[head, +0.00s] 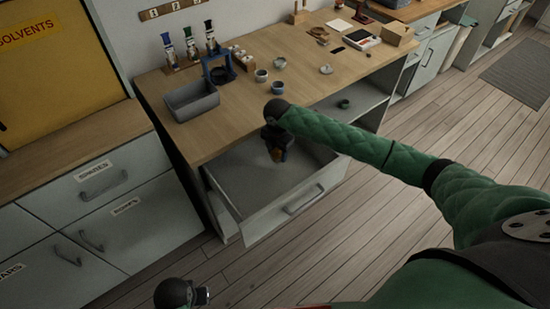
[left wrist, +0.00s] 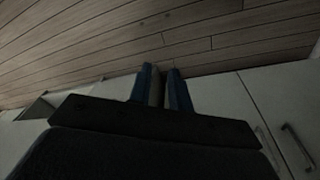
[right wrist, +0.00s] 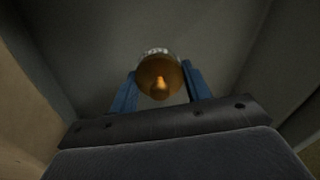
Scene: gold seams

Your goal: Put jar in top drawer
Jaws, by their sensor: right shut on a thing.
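An amber jar (right wrist: 160,76) with a pale top edge shows between the blue fingers of my right gripper (right wrist: 157,88) in the right wrist view. That gripper is shut on it. In the head view my right gripper (head: 277,152) reaches down into the open top drawer (head: 238,198), with a little of the jar (head: 277,155) showing below it. I cannot tell whether the jar touches the drawer floor. My left gripper (left wrist: 162,88) shows in the left wrist view with its blue fingers close together, a narrow gap between them, and nothing seen held.
The wooden counter (head: 288,62) above the drawer holds a grey bin (head: 192,100), bottles on a stand, small cups and a white box. A small green bowl (head: 344,104) sits in the open space under the counter. Labelled closed drawers stand at the left.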

